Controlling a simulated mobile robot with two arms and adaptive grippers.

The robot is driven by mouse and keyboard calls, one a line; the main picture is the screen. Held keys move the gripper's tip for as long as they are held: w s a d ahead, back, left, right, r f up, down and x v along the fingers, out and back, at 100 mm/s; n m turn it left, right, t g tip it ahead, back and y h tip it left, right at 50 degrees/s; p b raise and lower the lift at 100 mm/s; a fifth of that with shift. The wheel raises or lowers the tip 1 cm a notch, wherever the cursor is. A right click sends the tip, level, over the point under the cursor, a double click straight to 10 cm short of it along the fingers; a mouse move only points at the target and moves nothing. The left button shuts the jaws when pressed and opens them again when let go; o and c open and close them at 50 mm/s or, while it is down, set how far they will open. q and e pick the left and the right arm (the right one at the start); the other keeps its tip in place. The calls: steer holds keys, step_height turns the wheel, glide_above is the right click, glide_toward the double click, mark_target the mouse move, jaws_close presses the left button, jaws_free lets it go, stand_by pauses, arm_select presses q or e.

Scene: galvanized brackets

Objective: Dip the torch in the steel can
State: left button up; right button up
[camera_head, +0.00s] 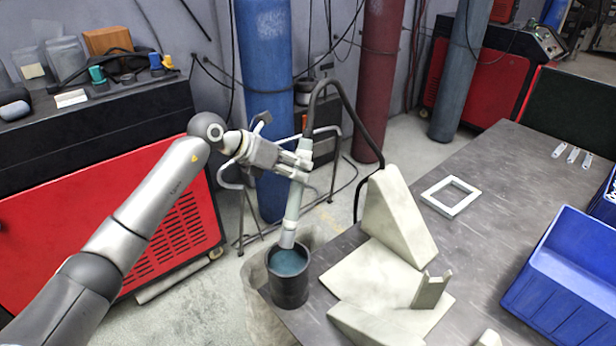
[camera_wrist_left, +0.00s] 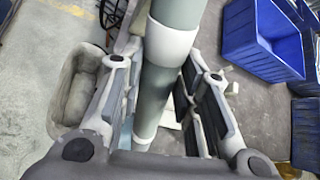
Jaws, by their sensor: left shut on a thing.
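My left gripper (camera_head: 302,163) is shut on the torch (camera_head: 293,208), a grey-green tube with pale bands and a black hose looping from its top. The torch hangs nearly upright, nozzle down. Its tip is at the mouth of the dark steel can (camera_head: 290,290); I cannot tell if it is just above or slightly inside the rim. The can stands at the table's near-left corner and holds teal stuff. In the left wrist view the torch (camera_wrist_left: 160,85) runs between the two fingers (camera_wrist_left: 160,105). The can is not clearly seen there. My right gripper is not in view.
Pale angled blocks (camera_head: 395,215) and a small bracket (camera_head: 431,290) stand right of the can on the grey table (camera_head: 480,235). A square frame (camera_head: 450,196) and a blue bin (camera_head: 565,275) lie farther right. Gas cylinders and a red cabinet (camera_head: 110,225) stand behind.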

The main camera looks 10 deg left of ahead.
mark_target(294, 193)
arm_select(q)
steer(key=shift+a, duration=0.2)
steer(key=shift+f+b, duration=1.85)
steer(key=shift+f, duration=1.05)
steer(key=shift+f+b, duration=0.8)
steer(key=shift+f, duration=0.3)
steer(key=shift+r, duration=0.1)
steer(key=shift+r+p, duration=2.25)
steer(key=shift+r, duration=1.2)
